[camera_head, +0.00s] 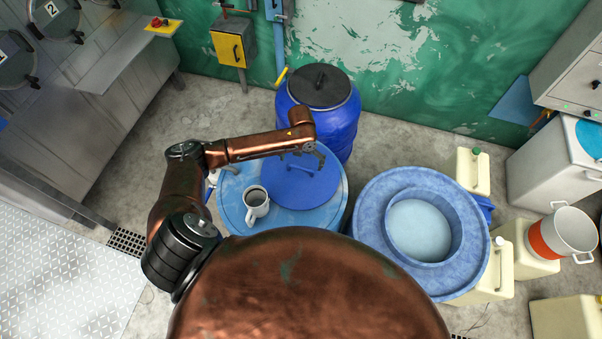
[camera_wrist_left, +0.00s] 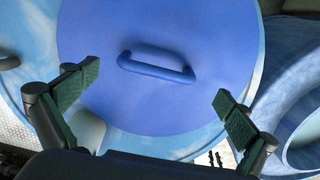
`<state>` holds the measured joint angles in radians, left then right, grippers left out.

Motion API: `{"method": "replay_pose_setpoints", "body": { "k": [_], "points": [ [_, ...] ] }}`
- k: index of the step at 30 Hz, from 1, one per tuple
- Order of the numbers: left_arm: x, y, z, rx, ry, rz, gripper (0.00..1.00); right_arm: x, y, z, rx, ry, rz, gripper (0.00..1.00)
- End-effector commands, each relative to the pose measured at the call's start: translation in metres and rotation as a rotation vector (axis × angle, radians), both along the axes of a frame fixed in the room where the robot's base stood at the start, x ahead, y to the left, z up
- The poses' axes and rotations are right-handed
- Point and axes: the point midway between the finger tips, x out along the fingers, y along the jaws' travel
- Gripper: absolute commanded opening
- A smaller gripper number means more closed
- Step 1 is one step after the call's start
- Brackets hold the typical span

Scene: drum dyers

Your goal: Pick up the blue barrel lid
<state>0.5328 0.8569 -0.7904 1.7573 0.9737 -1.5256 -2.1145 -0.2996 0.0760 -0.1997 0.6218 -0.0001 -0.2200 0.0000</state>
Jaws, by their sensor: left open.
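The blue barrel lid (camera_head: 292,197) is a flat blue disc lying on a lighter blue round top (camera_head: 233,182). Its raised handle also shows in the left wrist view (camera_wrist_left: 158,68), near the middle of the lid (camera_wrist_left: 185,112). My left gripper (camera_head: 308,158) is over the far part of the lid. In the left wrist view, its green-padded fingers (camera_wrist_left: 156,86) are spread wide, with nothing between them. The handle lies just beyond the fingertips in that picture; how high the gripper is above it is hard to tell. My right gripper is not in view.
A white mug (camera_head: 256,210) stands left of the lid on the same top. A dark-lidded blue barrel (camera_head: 333,119) stands behind. A blue ring-shaped tub (camera_head: 373,230) is to the right, with cream canisters (camera_head: 473,173) and a pot (camera_head: 569,232) beyond it.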

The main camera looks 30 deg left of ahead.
Motion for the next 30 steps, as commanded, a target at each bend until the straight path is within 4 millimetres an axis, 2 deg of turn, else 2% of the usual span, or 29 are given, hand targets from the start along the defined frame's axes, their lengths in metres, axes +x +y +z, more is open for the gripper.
{"method": "replay_pose_setpoints", "body": {
  "k": [6, 10, 20, 30],
  "points": [
    [-0.003, 0.002, -0.028, 0.000, 0.006, 0.002, 1.00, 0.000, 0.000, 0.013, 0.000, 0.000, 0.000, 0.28],
    [-0.002, 0.002, -0.045, 0.000, 0.003, -0.001, 1.00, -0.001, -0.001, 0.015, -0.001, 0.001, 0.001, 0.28],
    [-0.002, 0.002, -0.052, 0.001, 0.000, -0.002, 0.99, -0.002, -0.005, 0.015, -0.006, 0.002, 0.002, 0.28],
    [-0.002, 0.002, -0.052, 0.001, 0.000, -0.002, 0.76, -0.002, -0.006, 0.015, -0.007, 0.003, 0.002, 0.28]
  ]
}}
